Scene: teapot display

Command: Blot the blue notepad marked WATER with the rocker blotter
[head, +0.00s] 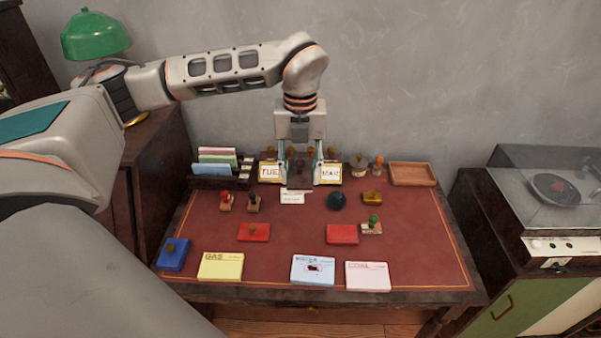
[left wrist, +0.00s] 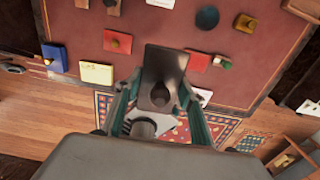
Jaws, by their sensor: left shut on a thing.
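The blue notepad (head: 313,270) lies at the front middle of the desk, with a dark wet-looking ink blot on its face. My left gripper (head: 299,178) hangs upright over the back middle of the desk, well behind the notepad. In the left wrist view my left gripper (left wrist: 160,110) is shut on the rocker blotter (left wrist: 165,62), a dark grey plate with a round knob between the fingers. The blotter covers the area where the blue notepad lies in that view. In the head view the blotter is hard to make out between the fingers. My right gripper is not in view.
A yellow GAS notepad (head: 220,266) and a pink COAL notepad (head: 367,276) flank the blue one. Red ink pads (head: 342,234), a blue pad (head: 174,254), stamps and a black dome (head: 336,201) stand around. TUE and MAR blocks are beside the gripper. The desk's centre is clear.

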